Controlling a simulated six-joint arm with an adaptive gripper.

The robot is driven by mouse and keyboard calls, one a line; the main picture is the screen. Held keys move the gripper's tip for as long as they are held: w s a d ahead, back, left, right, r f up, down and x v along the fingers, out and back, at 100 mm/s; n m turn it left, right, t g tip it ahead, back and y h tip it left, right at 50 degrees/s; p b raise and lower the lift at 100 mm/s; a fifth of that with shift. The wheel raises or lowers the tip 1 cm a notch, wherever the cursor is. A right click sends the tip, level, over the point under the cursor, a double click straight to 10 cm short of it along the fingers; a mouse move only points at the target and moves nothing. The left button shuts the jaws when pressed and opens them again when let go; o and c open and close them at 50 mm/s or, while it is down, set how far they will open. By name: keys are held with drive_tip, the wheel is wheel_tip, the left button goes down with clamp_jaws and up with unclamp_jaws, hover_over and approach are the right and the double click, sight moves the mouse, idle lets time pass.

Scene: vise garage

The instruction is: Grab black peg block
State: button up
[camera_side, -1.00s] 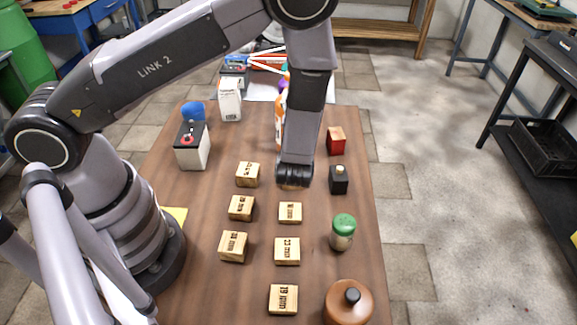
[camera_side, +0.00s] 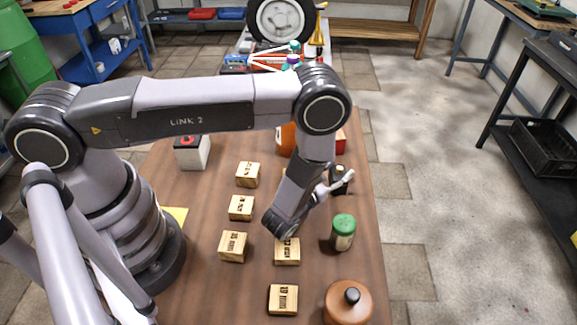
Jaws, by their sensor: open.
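The black peg block (camera_side: 337,176), a small dark block with a tan peg on top, stands on the right part of the brown table. My gripper (camera_side: 346,180) reaches in from the left under the bent wrist. A pale finger crosses in front of the block and hides part of it. The gripper is open. The other finger is mostly hidden, and I cannot tell whether either finger touches the block.
Several wooden blocks (camera_side: 241,208) stand left and in front of my wrist. A green-capped jar (camera_side: 343,232) is close in front of the peg block, and a red block (camera_side: 341,141) is behind it. A brown round container (camera_side: 348,303) stands at the front.

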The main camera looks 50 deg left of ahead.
drive_tip(key=shift+w, duration=0.45)
drive_tip(key=shift+c, duration=0.3)
clamp_jaws()
drive_tip(key=shift+r, duration=0.1)
